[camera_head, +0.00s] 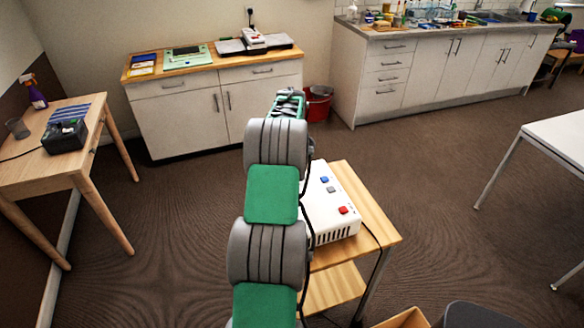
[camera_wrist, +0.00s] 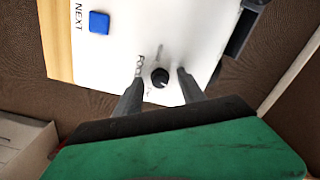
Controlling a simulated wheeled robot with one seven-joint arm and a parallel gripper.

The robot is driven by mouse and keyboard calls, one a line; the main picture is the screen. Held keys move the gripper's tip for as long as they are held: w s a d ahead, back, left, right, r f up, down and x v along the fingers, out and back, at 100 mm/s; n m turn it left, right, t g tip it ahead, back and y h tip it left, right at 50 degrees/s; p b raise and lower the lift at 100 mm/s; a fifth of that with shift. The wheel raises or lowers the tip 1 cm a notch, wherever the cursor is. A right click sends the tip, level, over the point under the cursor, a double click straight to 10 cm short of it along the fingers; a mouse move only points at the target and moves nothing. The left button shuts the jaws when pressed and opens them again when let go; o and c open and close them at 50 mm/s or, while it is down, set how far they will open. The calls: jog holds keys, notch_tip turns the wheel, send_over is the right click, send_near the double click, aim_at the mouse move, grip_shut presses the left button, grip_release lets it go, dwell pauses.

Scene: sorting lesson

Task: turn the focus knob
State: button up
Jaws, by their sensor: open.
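The focus knob (camera_wrist: 160,78) is a small round black knob with a light mark, on the white top of a projector-like device (camera_wrist: 115,60). Part of the lettering beside it is hidden by a finger. My gripper (camera_wrist: 157,80) is open, with one dark finger on each side of the knob and a gap showing on both sides. I cannot tell how far the fingertips are above the surface. In the head view the white device (camera_head: 328,205) sits on a small wooden stand, partly behind my arm. The knob does not show there.
The device has a blue button (camera_wrist: 99,22) marked NEXT and a red button (camera_head: 343,210). The wooden stand (camera_head: 378,222) has a lower shelf, and a cable hangs by it. A white table (camera_head: 560,135) stands at the right, a wooden table (camera_head: 85,110) at the left.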

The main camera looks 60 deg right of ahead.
jog(key=shift+c, duration=0.2)
grip_shut()
dwell(0.3)
